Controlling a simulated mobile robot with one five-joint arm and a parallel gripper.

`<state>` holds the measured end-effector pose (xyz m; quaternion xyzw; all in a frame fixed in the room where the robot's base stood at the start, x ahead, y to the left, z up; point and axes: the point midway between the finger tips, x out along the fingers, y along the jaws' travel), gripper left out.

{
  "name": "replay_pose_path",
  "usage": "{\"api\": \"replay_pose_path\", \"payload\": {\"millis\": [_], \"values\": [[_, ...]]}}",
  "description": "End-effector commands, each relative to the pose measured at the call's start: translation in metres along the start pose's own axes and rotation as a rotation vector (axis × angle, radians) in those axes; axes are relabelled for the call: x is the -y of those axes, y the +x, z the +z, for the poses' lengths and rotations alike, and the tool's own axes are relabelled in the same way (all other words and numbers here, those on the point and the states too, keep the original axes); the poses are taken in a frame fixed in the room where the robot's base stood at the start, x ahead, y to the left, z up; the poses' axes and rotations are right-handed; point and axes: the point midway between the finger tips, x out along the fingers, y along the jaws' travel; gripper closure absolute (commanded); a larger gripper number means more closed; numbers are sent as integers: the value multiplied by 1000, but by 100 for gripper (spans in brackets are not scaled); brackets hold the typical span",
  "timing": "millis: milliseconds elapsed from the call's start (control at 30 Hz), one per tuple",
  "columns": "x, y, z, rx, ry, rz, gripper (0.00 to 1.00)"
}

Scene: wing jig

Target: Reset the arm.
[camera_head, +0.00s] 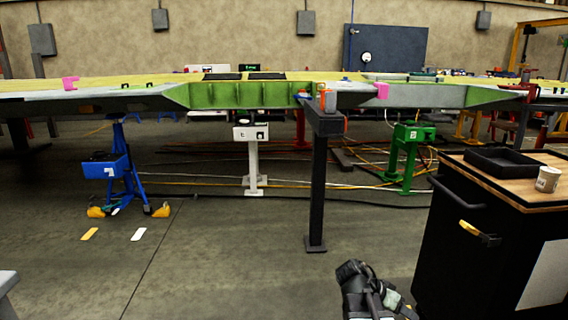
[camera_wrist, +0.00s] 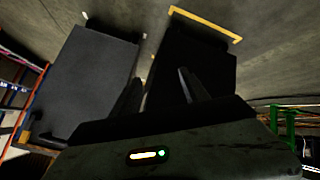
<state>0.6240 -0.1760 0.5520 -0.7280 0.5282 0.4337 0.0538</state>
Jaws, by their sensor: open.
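My gripper (camera_wrist: 158,85) shows in the wrist view, with two dark fingers standing apart and nothing visible between them. In the head view, a dark part of my arm (camera_head: 368,292) shows at the bottom, right of centre, just left of the black cart. It looks folded low. The fingertips cannot be made out there.
A black cart (camera_head: 470,235) with a tray (camera_head: 500,162) and a cup (camera_head: 547,179) stands at right. A long wing (camera_head: 240,95) spans the back, near a dark post (camera_head: 317,190). A blue stand (camera_head: 112,170) is left.

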Motion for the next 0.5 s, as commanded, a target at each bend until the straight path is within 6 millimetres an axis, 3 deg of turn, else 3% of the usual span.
{"api": "replay_pose_path", "payload": {"millis": [33,100,300,400,500], "values": [[6,-9,28,99,-88,-70,47],[20,-18,65,221,-213,-176,47],[50,-58,144,448,-548,-505,47],[62,-80,166,484,-723,-663,47],[60,-87,164,442,-890,-721,47]]}}
